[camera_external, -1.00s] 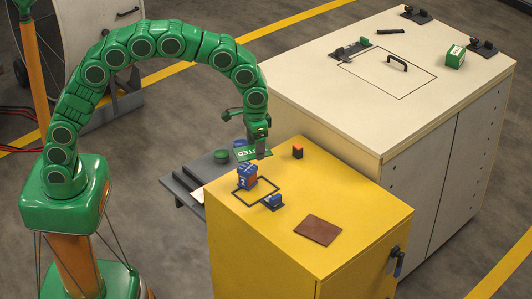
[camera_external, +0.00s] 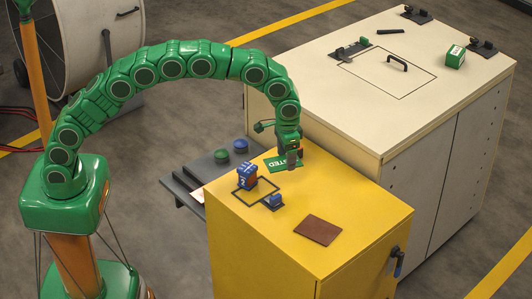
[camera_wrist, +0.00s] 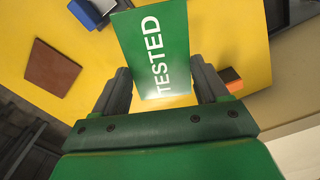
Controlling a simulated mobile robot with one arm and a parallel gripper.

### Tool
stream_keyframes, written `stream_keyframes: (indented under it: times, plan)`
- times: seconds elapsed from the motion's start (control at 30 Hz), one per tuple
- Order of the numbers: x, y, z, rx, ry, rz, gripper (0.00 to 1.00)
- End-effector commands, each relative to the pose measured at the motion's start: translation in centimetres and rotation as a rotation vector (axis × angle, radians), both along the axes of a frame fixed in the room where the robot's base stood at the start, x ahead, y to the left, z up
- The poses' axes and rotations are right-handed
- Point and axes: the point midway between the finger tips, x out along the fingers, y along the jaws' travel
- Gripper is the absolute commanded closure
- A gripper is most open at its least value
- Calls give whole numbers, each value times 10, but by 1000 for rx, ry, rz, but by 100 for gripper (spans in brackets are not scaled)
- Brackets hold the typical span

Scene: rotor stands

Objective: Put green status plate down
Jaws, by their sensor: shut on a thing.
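The green status plate (camera_external: 277,163), printed TESTED in white, is at the far side of the yellow cabinet top, low over it or on it; I cannot tell whether it touches. My gripper (camera_external: 291,164) points down and is shut on the plate's right end. In the wrist view the plate (camera_wrist: 158,45) reaches away from between the two dark fingers of my gripper (camera_wrist: 162,88).
The yellow cabinet top (camera_external: 270,230) also bears a blue block (camera_external: 247,175), a small blue piece (camera_external: 275,200) by a black outline and a brown plate (camera_external: 317,229). An orange-and-black block (camera_wrist: 232,80) is close to a finger. Green (camera_external: 221,155) and blue (camera_external: 240,146) knobs are behind.

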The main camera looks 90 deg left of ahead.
Motion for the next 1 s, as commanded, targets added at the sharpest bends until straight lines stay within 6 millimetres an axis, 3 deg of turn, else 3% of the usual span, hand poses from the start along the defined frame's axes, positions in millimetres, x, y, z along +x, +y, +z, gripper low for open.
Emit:
stream_keyframes:
  times: [0.5, 0.87, 1.0]
  plan:
    - [37, 5, -46, 0, 1, 0, 58]
    - [45, 6, -56, -1, 2, 0, 58]
    - [44, 6, -75, 0, 0, 0, 58]
